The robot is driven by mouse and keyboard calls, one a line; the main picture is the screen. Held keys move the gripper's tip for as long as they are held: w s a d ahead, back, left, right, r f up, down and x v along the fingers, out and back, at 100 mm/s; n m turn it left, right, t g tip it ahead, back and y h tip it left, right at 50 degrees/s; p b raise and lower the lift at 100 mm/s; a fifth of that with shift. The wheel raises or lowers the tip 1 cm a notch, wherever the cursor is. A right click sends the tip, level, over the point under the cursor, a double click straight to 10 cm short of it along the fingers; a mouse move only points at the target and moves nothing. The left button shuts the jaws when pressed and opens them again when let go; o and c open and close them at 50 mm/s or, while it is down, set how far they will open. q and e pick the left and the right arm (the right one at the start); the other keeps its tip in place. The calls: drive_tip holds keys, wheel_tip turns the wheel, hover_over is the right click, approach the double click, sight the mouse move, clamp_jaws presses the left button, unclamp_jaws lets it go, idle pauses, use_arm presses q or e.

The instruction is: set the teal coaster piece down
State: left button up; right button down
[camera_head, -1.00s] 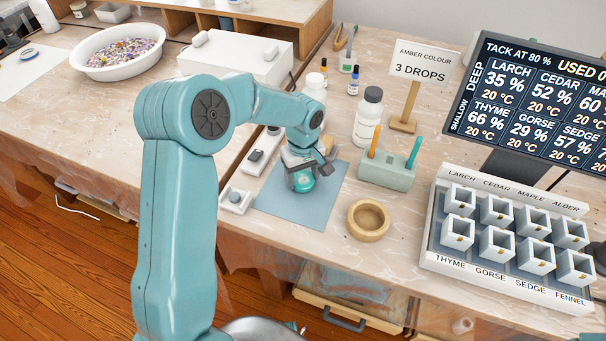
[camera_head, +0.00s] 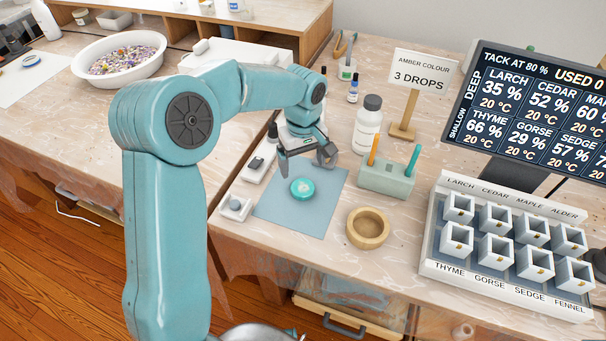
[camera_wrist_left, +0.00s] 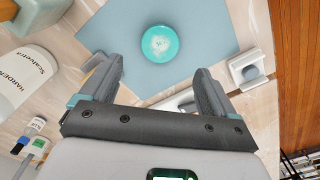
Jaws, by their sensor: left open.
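The round teal coaster piece (camera_head: 302,188) lies flat on the blue-grey mat (camera_head: 325,218), with a pale patch on its top. It also shows in the left wrist view (camera_wrist_left: 160,44), beyond the fingertips and apart from them. My left gripper (camera_head: 305,165) is open and empty, a little above and behind the piece. In the left wrist view its two fingers (camera_wrist_left: 160,75) are spread wide with nothing between them. My right gripper is not in either view.
A wooden bowl (camera_head: 368,228) stands right of the mat. A green holder (camera_head: 386,180) with upright sticks and a white bottle (camera_head: 367,125) stand behind it. A rack of white cups (camera_head: 510,235) is farther right.

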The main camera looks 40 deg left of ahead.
use_arm(q)
drive_tip(key=shift+r, duration=1.9)
